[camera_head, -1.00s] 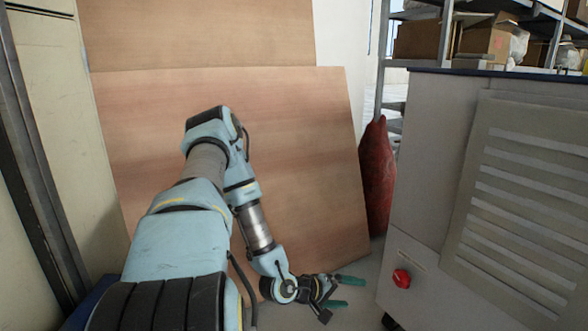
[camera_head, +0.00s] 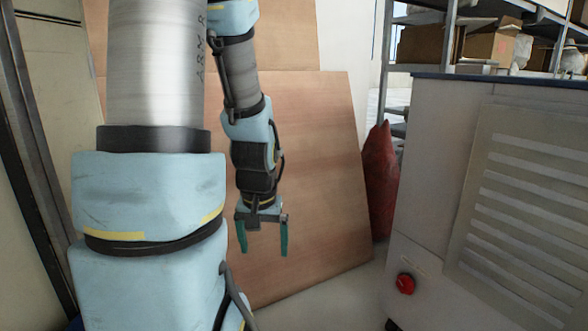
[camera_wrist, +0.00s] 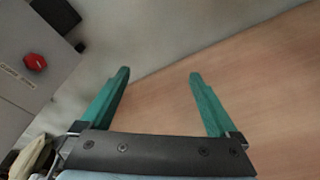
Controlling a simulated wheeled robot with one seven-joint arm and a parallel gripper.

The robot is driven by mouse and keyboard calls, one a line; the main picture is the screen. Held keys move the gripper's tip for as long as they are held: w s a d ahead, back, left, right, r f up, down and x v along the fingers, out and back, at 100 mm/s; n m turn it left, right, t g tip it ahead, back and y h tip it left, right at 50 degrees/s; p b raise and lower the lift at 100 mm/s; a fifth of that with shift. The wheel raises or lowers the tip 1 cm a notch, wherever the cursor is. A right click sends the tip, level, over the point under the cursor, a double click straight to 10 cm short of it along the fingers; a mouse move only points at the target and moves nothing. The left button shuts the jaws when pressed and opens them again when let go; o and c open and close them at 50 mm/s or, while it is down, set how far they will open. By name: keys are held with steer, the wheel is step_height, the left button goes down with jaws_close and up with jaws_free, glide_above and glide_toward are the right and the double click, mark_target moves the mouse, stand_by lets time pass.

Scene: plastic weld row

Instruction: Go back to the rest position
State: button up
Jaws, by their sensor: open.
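My gripper (camera_head: 262,250) hangs with its two green fingers pointing down in the head view, in front of the leaning wood panel. It is open and empty, with a clear gap between the fingers. In the wrist view my gripper (camera_wrist: 158,80) shows both green fingers apart with nothing between them. My arm is raised and fills the left of the head view.
Large wood panels (camera_head: 310,160) lean behind my arm. A grey cabinet (camera_head: 440,190) with a red knob (camera_head: 405,283) stands at the right. A red sack-like object (camera_head: 379,180) and a shelf with boxes (camera_head: 420,42) are behind it. Some floor (camera_head: 335,297) is clear.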

steer(key=s+r+p, duration=0.3)
steer(key=r+p, duration=3.5)
steer(key=r, duration=0.2)
steer(key=shift+r+g, duration=0.3)
steer(key=shift+r, duration=0.1)
steer(key=shift+a, duration=0.1)
steer(key=shift+c, duration=0.3)
